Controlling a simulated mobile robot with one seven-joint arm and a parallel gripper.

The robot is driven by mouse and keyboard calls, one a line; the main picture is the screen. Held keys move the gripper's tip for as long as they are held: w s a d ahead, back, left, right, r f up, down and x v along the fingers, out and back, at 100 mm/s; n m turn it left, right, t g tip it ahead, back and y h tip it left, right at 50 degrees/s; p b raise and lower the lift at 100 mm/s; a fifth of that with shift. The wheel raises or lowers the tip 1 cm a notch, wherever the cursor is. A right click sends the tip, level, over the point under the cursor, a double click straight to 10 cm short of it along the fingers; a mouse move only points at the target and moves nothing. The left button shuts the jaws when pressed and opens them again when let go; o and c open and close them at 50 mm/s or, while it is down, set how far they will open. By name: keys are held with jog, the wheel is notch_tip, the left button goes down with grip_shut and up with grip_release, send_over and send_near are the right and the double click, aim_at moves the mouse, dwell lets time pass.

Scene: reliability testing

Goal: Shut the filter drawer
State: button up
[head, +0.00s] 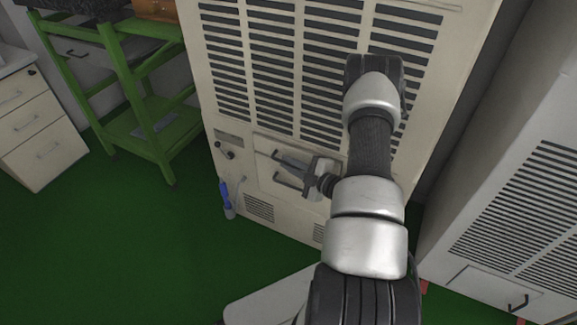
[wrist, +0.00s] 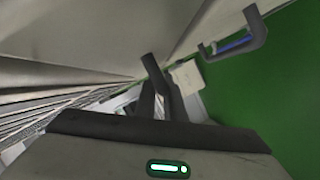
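The filter drawer appears to be the beige panel (head: 268,180) low on the tall vented cabinet. Dark bracket handles show there, one of them clearer below (head: 288,183). I cannot tell how far the drawer stands out. My gripper (head: 290,164) is in front of this panel, close to the handles, pointing left. In the wrist view, my dark fingers (wrist: 156,88) look close together beside a beige face, with no held object visible. Their opening is unclear. A dark handle (wrist: 240,40) stands to their right, apart from them. My arm hides the panel's right part.
The vented cabinet (head: 226,120) fills the middle. A similar cabinet (head: 505,235) stands at the right. A green cart (head: 150,140) and a white drawer unit (head: 40,145) are at the left. A blue-handled item (head: 226,197) is at the cabinet's lower left. Green floor (head: 130,260) is clear at front left.

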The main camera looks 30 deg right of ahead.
jog(key=shift+o, duration=0.8)
jog(key=shift+w+d, duration=0.15)
jog(key=shift+d, duration=0.2)
jog(key=shift+r, duration=0.1)
jog(key=p+v, duration=0.2)
jog(key=v, duration=1.5)
jog(key=shift+s+p, duration=0.35)
jog(key=shift+w+a, duration=0.1)
jog(key=shift+a, duration=0.05)
